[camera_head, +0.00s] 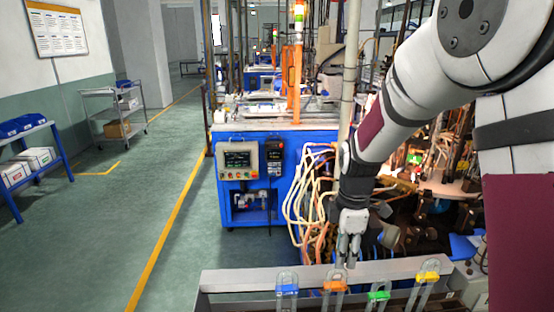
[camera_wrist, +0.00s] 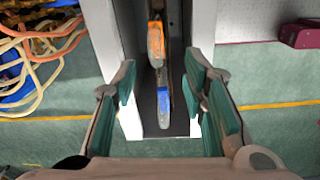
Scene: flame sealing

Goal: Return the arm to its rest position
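My gripper (camera_head: 350,245) points down just above the grey rack (camera_head: 240,281) at the bottom of the head view. In the wrist view its two fingers (camera_wrist: 161,85) stand apart with nothing held between them. Clear pieces with a blue cap (camera_head: 287,289), an orange cap (camera_head: 334,286), a green cap (camera_head: 378,296) and a yellow cap (camera_head: 427,276) stand in a row along the rack. The wrist view shows the orange one (camera_wrist: 156,43) and the blue one (camera_wrist: 163,100) in the rack's slot below. My arm reaches in from the upper right.
A blue machine with a control panel (camera_head: 239,158) stands behind the rack. Loose orange and cream hoses (camera_head: 308,200) hang close to the left of my gripper. Machinery crowds the right. The green floor (camera_head: 110,220) at left is open, with a cart (camera_head: 113,112) and a blue shelf (camera_head: 45,170).

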